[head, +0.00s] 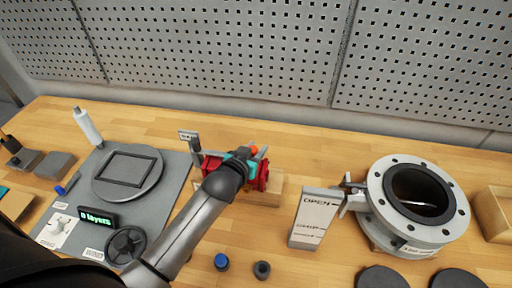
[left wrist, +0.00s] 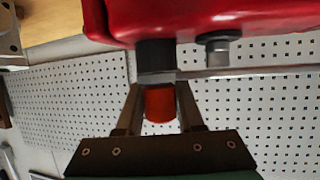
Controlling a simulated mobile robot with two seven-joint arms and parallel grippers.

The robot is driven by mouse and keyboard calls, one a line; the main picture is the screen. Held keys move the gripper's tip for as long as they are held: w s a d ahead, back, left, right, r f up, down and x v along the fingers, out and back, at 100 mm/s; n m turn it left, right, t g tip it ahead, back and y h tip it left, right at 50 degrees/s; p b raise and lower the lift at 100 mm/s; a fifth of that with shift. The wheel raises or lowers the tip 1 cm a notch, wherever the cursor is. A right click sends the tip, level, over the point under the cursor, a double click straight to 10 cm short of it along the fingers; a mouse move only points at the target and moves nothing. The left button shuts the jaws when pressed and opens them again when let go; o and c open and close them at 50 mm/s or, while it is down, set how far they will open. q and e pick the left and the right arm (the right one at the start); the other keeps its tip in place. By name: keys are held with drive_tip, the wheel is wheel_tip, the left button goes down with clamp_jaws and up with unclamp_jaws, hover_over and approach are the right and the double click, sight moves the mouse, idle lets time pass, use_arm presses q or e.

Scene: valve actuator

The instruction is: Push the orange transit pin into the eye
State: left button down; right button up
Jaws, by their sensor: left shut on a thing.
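The orange transit pin (left wrist: 160,103) shows between the fingers of my left gripper (left wrist: 157,92) in the left wrist view. The gripper is shut on it. In the head view a small orange end (head: 254,150) shows beside my left gripper (head: 246,158). The red actuator (head: 264,178) lies on a wooden block, partly hidden by my arm. Its red body (left wrist: 200,15) fills the top of the wrist view, with a dark stub (left wrist: 155,55) just above the pin. I cannot make out the eye clearly. My right gripper is not in view.
A grey flanged valve (head: 385,210) stands at the right beside an OPEN sign (head: 314,215). A grey mat (head: 75,215) with a round plate (head: 128,172) and a white bottle (head: 87,126) is at the left. Small caps (head: 221,262) lie in front.

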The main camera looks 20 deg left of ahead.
use_arm(q)
drive_tip(key=shift+c, duration=2.2)
unclamp_jaws()
drive_tip(key=shift+s, duration=0.1)
drive_tip(key=v, duration=1.5)
drive_tip(key=shift+a, duration=0.1)
